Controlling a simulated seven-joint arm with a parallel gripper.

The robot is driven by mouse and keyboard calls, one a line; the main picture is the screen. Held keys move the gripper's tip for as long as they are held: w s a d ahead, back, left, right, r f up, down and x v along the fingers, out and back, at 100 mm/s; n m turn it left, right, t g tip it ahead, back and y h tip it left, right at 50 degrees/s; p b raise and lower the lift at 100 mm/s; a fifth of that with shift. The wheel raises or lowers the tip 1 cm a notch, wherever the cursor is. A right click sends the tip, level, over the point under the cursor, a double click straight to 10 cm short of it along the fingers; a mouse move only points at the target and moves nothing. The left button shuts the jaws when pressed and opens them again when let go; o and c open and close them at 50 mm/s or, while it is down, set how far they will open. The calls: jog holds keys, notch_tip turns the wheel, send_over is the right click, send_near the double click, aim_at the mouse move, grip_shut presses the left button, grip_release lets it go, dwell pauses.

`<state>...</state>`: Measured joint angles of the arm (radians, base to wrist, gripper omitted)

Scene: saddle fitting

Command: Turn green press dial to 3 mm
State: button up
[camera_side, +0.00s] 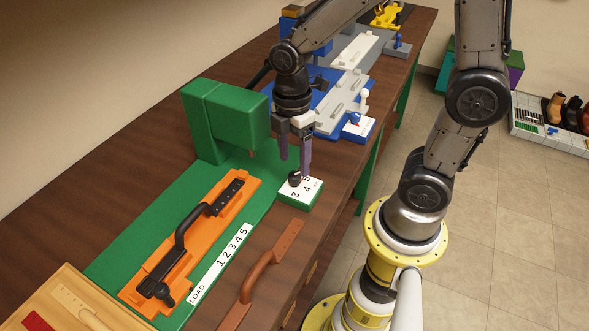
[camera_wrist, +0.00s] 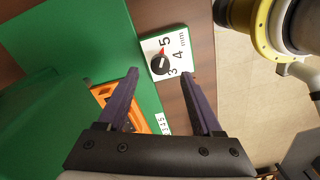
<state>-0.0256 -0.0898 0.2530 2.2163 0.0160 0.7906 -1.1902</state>
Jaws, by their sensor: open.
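The green press dial is a black round knob (camera_wrist: 160,64) with a red mark, on a white plate (camera_wrist: 178,52) lettered 3, 4, 5 and mm. In the wrist view the red mark points toward the 5. In the side view the knob (camera_side: 295,179) and plate sit on a small green block (camera_side: 298,202) at the front of the green press (camera_side: 226,122). My gripper (camera_side: 295,170) is open, pointing down at the dial. In the wrist view the knob appears between my open fingertips (camera_wrist: 159,73); I cannot tell whether they are level with it.
An orange fixture (camera_side: 190,240) with a black handle lies on the green base, beside a LOAD strip (camera_side: 222,262) numbered 1 to 5. A brown strap-like part (camera_side: 262,275) lies on the wooden bench in front. A blue station (camera_side: 335,100) stands behind my gripper.

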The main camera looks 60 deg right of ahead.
aim_at(295, 175)
jog(key=shift+s+f, duration=0.1)
jog(key=shift+f, duration=1.95)
jog(key=shift+c, duration=0.2)
grip_shut()
